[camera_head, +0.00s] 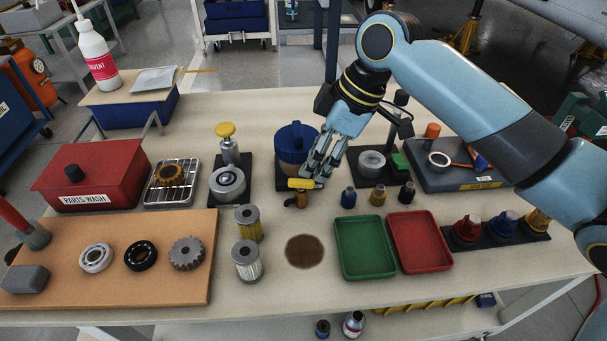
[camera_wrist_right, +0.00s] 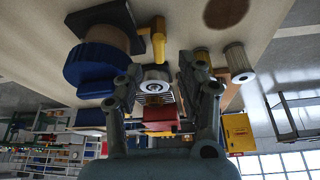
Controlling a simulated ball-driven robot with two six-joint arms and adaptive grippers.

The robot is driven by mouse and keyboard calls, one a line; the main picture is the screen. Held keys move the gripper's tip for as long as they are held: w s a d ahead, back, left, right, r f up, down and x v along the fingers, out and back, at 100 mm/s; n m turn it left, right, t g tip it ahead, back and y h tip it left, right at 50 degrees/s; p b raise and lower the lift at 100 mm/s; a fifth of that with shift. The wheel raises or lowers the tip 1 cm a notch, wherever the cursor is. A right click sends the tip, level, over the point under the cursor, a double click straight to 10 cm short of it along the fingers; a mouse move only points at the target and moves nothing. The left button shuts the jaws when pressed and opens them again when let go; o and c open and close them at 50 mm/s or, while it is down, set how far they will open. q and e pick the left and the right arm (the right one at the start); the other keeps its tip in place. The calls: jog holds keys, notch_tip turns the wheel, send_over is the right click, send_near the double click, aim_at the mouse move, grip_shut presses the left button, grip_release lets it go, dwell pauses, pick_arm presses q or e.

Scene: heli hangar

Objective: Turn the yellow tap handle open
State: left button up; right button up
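The yellow tap handle (camera_head: 301,184) lies across the tap at the front of a blue-lidded dispenser (camera_head: 296,142). In the right wrist view, the yellow tap (camera_wrist_right: 158,42) sticks out from the dispenser, whose blue lid (camera_wrist_right: 92,68) is at left. My right gripper (camera_head: 319,176) points down at the handle from its right and partly overlaps it. In the wrist view, my right gripper (camera_wrist_right: 161,70) has its fingers apart with nothing held; the tap is just beyond the fingertips. Whether a finger touches the handle I cannot tell. My left gripper is not in view.
A brown round patch (camera_head: 305,251) lies on the table before the tap. Two filters (camera_head: 247,258) stand left of it; a green tray (camera_head: 365,248) and a red tray (camera_head: 419,241) lie right. Small bottles (camera_head: 378,195) and a stand (camera_head: 372,163) are close to the right of the gripper.

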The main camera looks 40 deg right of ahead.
aim_at(302, 180)
jog(key=x, duration=0.3)
jog(key=shift+w+a+f, duration=0.1)
jog(key=shift+w+f, duration=0.05)
jog(key=shift+f, duration=0.05)
jog(key=shift+b+x, duration=0.3)
jog(key=shift+x, duration=0.5)
jog(key=shift+f, duration=0.15)
jog(key=shift+c, duration=1.2)
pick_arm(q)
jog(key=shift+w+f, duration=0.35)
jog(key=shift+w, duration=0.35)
pick_arm(e)
grip_shut()
